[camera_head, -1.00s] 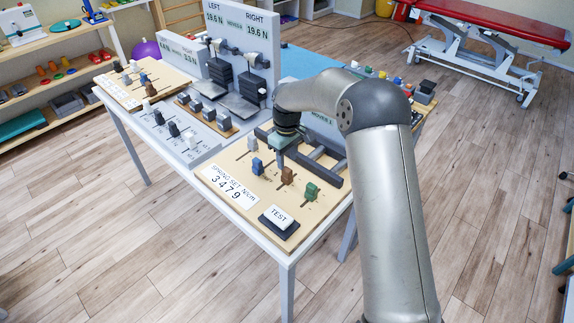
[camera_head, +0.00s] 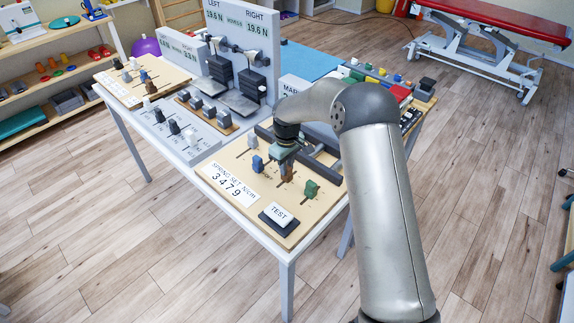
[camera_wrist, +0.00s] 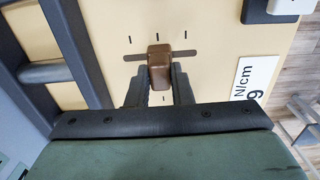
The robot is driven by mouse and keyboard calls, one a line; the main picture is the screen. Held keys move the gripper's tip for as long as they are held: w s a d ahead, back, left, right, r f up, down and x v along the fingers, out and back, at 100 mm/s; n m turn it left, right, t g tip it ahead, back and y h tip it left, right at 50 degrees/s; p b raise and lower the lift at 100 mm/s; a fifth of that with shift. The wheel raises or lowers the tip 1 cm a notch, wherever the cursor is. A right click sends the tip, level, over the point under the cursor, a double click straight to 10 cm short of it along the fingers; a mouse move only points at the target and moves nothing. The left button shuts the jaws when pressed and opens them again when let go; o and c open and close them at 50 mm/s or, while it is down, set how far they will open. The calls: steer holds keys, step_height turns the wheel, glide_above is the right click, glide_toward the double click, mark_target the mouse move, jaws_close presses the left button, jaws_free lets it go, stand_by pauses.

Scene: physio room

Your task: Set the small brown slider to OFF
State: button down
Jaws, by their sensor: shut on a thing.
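The small brown slider (camera_wrist: 159,66) stands on the tan panel (camera_wrist: 115,15) in the wrist view, between my two fingers. My gripper (camera_wrist: 160,80) is shut on it. The slider sits over a brown slot with short tick marks beside it, near the slot's middle. In the head view my gripper (camera_head: 287,165) is over the brown slider (camera_head: 287,174), hiding its upper part. No OFF label is readable.
A blue slider (camera_head: 257,163) and a green slider (camera_head: 310,189) stand on either side. A TEST button (camera_head: 279,215) and a "SPRING SET N/cm 3479" label (camera_head: 229,181) are at the panel's front. Dark rails (camera_head: 318,165) lie behind.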

mark_target(279, 186)
steer(key=shift+s+a+b, duration=0.7)
steer(key=shift+s+a, duration=0.55)
steer(key=shift+s, duration=0.2)
steer(key=c, duration=1.3)
jaws_free()
steer(key=shift+s+a, duration=0.1)
steer(key=shift+s, duration=0.05)
steer(key=shift+r, duration=0.3)
step_height(279, 186, up, 17)
steer(key=shift+f+b, duration=0.1)
steer(key=shift+b, duration=1.1)
